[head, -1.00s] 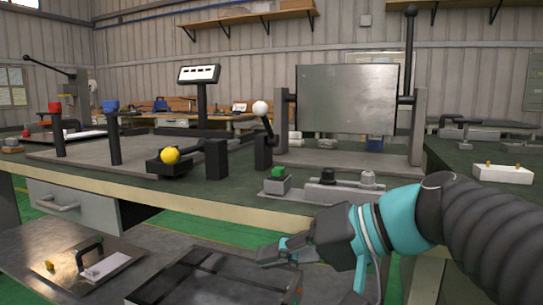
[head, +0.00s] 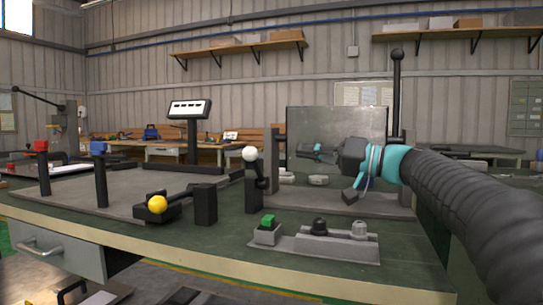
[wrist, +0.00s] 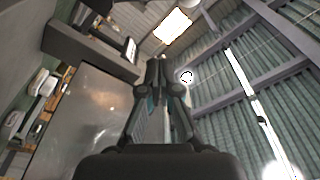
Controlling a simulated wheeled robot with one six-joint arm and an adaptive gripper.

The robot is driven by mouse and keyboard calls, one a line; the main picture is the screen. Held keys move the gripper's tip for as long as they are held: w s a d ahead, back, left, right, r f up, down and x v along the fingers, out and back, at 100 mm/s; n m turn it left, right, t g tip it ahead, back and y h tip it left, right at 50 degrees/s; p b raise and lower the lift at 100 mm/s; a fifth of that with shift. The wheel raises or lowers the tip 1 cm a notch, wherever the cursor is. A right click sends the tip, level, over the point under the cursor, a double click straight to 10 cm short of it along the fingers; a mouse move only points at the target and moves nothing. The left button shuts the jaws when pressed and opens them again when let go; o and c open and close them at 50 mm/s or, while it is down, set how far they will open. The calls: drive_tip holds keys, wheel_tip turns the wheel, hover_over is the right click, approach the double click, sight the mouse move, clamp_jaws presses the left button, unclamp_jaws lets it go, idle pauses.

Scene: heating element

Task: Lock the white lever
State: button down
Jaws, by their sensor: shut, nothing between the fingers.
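The white lever is a short black arm with a white ball knob (head: 249,154). It stands on a black bracket (head: 252,192) at the left of the metal panel (head: 300,120), nearly upright and leaning slightly left at the top. My gripper (head: 316,149) is in front of the panel, to the right of the knob and at about its height, with a visible gap between them. Its fingers point left. In the wrist view the fingers of my gripper (wrist: 163,75) come together with nothing held. A small round white thing (wrist: 186,76) shows beside the fingertips; I cannot tell whether it is the knob.
A yellow-ball lever (head: 157,204) with a black block (head: 205,204) is at the left. A green button box (head: 267,231) and a grey plate with knobs (head: 320,247) lie at the table front. A tall black lever (head: 397,90) stands behind my arm. Red and blue posts are further left.

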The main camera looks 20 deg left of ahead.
sight(256, 166)
idle(0.3)
drive_tip(key=s+a+f, duration=0.1)
drive_tip(key=a, duration=0.8)
drive_tip(key=shift+f, duration=0.4)
drive_tip(key=shift+s+a, duration=0.1)
drive_tip(key=s+f+b, duration=0.1)
drive_tip(key=b, duration=0.3)
drive_tip(key=shift+s, duration=0.2)
idle(0.4)
